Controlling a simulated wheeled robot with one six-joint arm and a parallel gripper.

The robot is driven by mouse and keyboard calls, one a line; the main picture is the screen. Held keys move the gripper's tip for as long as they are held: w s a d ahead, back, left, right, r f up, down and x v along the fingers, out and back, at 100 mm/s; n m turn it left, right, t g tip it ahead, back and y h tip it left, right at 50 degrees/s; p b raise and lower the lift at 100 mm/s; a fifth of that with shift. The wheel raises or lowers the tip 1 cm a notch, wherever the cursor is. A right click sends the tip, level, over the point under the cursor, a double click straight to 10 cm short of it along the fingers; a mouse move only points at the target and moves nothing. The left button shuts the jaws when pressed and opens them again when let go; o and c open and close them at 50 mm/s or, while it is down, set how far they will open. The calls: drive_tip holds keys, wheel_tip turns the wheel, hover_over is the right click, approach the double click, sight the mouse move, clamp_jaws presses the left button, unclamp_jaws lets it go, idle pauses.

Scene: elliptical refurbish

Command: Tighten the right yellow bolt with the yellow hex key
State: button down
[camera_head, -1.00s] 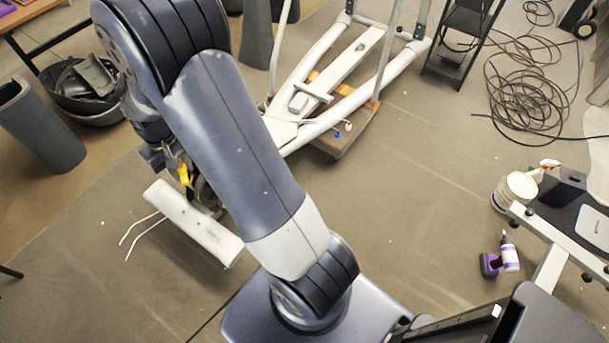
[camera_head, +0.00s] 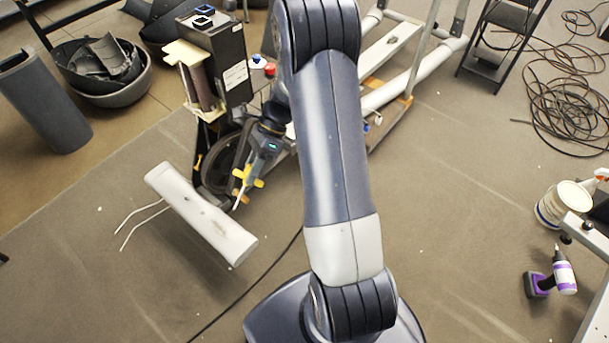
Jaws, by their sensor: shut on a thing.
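My gripper (camera_head: 256,168) is left of my arm, beside the upright machine. It is shut on the yellow hex key (camera_head: 247,179), whose yellow handle shows at the jaws. A thin pale shaft points down from it. The machine has a dark box (camera_head: 222,62), a cream bracket (camera_head: 186,54) and a dark wheel (camera_head: 219,165). The key is in front of the wheel's right side; I cannot tell whether it touches anything. I cannot make out the right yellow bolt for certain.
A white beam (camera_head: 205,217) with two thin rods lies on the floor below the wheel. A white frame (camera_head: 395,85) stands behind my arm. A purple drill (camera_head: 538,285) lies at the right. The floor between is mostly clear.

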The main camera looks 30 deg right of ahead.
drive_tip(key=w+d+f+m+t+h+b, duration=0.1)
drive_tip(key=w+d+f+m+t+b, duration=0.2)
drive_tip(key=d+f+m+t+b, duration=0.55)
drive_tip(key=w+d+f+m+t+h+b, duration=0.15)
drive_tip(key=d+f+m+t+b, duration=0.35)
drive_tip(key=d+m+t+b, duration=0.6)
drive_tip(key=w+a+n, duration=0.1)
drive_tip(key=w+a, duration=0.3)
drive_tip(key=w, duration=0.3)
drive_tip(key=shift+a+t+p, duration=0.2)
drive_tip(key=shift+t+p, duration=0.15)
drive_tip(key=shift+p, duration=0.05)
drive_tip(key=shift+d+r, duration=0.1)
drive_tip(key=shift+r, duration=0.15)
